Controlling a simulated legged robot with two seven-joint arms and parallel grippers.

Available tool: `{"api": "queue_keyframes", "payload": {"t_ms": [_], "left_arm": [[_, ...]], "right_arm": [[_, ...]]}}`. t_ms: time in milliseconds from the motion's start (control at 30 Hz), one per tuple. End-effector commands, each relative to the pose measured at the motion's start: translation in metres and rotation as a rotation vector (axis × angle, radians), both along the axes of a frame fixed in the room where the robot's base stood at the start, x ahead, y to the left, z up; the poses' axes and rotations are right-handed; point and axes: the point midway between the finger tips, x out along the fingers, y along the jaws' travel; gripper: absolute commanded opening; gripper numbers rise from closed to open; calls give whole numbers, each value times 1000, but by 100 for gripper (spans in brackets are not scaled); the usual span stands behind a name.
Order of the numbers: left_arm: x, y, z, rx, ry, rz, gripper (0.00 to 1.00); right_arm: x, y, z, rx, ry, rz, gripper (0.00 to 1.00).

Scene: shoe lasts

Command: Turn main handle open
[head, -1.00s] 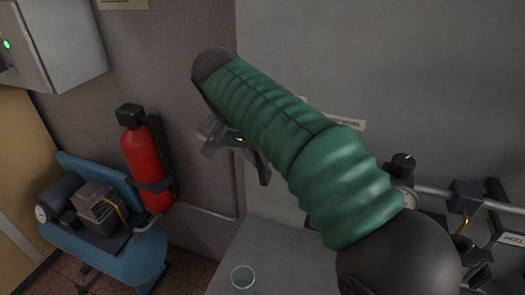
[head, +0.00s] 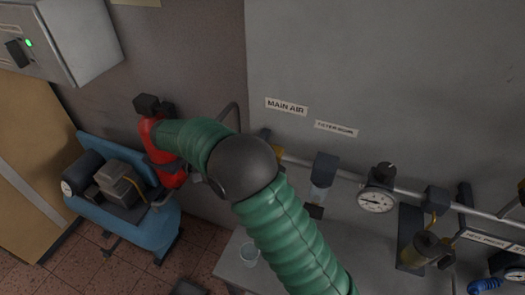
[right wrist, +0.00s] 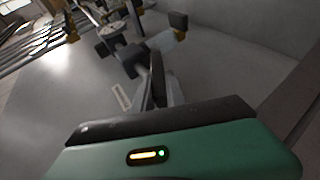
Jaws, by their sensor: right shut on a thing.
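The main handle belongs to the valve under the MAIN AIR label (head: 286,106) on the grey wall panel. In the head view my right arm covers most of it, and a bit of yellow valve body (head: 276,140) shows at the pipe's left end. My right gripper is hidden behind my green arm in the head view. In the right wrist view, the right gripper's (right wrist: 158,92) dark fingers are close together, shut on the handle, whose edges are hard to separate from them. How far the handle is turned cannot be told. My left gripper is out of view.
A pipe (head: 335,172) runs right past a filter (head: 322,172) and a gauge (head: 377,201). A red fire extinguisher (head: 151,131) stands left, partly behind my arm. A blue compressor (head: 145,225) is below it.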

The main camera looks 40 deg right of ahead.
Motion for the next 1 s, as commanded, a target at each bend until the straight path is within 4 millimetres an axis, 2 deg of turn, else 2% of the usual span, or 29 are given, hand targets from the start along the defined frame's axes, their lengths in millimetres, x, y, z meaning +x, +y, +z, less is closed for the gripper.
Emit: {"api": "queue_keyframes", "payload": {"t_ms": [33, 100, 500, 1000], "left_arm": [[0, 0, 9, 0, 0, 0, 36], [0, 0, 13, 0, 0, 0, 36], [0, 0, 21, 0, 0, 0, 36], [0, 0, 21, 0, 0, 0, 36]], "right_arm": [[2, 2, 2, -20, 38, 7, 0], [3, 2, 0, -50, 95, 5, 0], [4, 2, -11, -185, 359, 5, 0], [4, 2, -14, -236, 463, 5, 0]]}}
